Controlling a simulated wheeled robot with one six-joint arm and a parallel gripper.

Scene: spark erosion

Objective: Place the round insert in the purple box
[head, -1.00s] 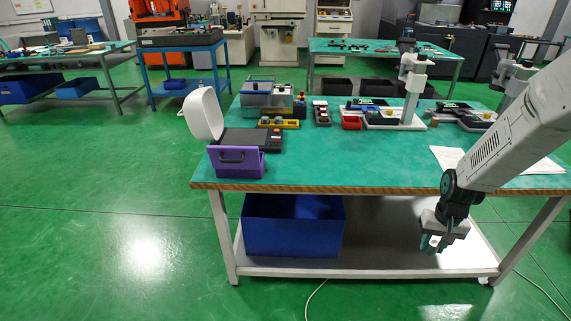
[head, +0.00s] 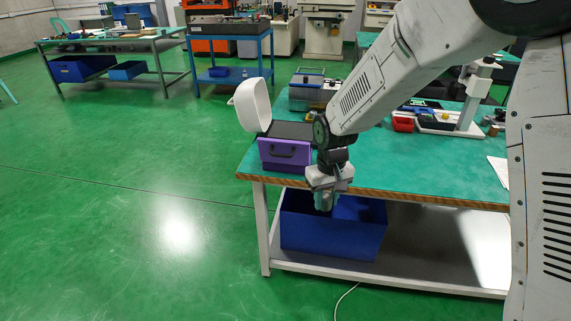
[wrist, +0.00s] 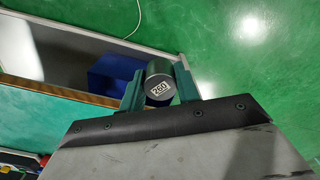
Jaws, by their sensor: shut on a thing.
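The purple box (head: 285,154) sits at the near left corner of the green-topped table, with a dark handle on its front. My gripper (head: 325,205) points down in front of the table edge, just right of the box and lower than it. The insert is held clear of the table.
The green table (head: 440,160) has a wooden front edge. A blue bin (head: 335,235) stands on its lower shelf, behind my gripper. A white rounded lid-like part (head: 253,104) rises behind the purple box. A red tray (head: 403,122) and a stand are farther right. The floor at left is clear.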

